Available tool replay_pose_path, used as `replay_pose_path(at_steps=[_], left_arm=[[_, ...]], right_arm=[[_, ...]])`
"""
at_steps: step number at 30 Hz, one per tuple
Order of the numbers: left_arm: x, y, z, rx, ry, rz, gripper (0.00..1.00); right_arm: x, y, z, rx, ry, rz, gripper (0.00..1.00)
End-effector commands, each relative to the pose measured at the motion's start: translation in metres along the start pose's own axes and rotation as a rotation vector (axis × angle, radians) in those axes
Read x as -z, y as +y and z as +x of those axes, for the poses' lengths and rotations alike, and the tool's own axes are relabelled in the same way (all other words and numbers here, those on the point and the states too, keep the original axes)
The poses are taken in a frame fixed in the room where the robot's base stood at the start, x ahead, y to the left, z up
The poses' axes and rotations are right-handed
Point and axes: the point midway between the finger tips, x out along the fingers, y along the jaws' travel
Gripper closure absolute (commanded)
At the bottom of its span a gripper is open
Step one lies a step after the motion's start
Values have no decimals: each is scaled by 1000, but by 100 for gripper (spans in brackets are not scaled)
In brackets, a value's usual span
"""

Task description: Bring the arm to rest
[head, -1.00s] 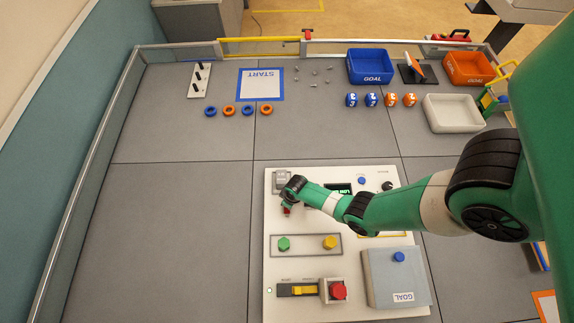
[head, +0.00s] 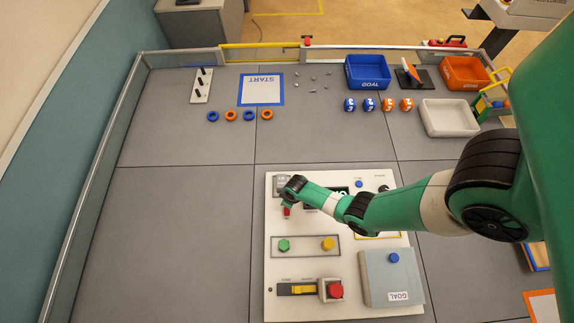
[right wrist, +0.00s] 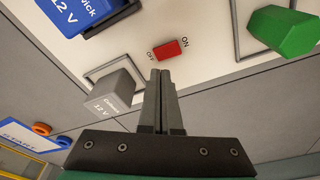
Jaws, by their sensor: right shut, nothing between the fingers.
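My right arm reaches in from the right over the white control panel (head: 300,262). My right gripper (head: 287,206) is at the panel's upper left, shut and empty. In the right wrist view the closed fingertips (right wrist: 163,73) are beside the red ON/OFF switch (right wrist: 171,49); I cannot tell whether they touch it. A grey block marked 12 V (right wrist: 115,93) stands left of the fingers and a green button (right wrist: 285,30) is to the right. My left gripper is not in view.
The panel also carries a yellow button (head: 328,244), a red button (head: 336,291) and a grey box marked GOAL (head: 385,282). Blue bin (head: 368,72), orange bin (head: 464,73) and white tray (head: 448,117) stand at the back. The mat left of the panel is clear.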

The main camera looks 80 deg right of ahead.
Motion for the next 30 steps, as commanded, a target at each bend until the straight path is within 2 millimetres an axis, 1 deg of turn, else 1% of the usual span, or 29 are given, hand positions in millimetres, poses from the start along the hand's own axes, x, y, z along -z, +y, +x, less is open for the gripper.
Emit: replay_pose_path(at_steps=[1,6,23,25,26,28,29,30], left_arm=[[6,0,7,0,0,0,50],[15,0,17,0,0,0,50],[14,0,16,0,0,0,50],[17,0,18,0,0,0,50],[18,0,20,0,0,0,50],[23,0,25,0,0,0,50],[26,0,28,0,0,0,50],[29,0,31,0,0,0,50]], right_arm=[[1,0,-10,0,0,0,100],[3,0,-23,0,0,0,100],[3,0,-22,0,0,0,100],[4,-2,-25,1,0,-8,100],[8,-5,-28,2,4,-17,100],[26,-10,-40,2,28,-42,100],[39,-14,-48,3,46,-57,100],[59,-19,-60,2,78,-76,100]])
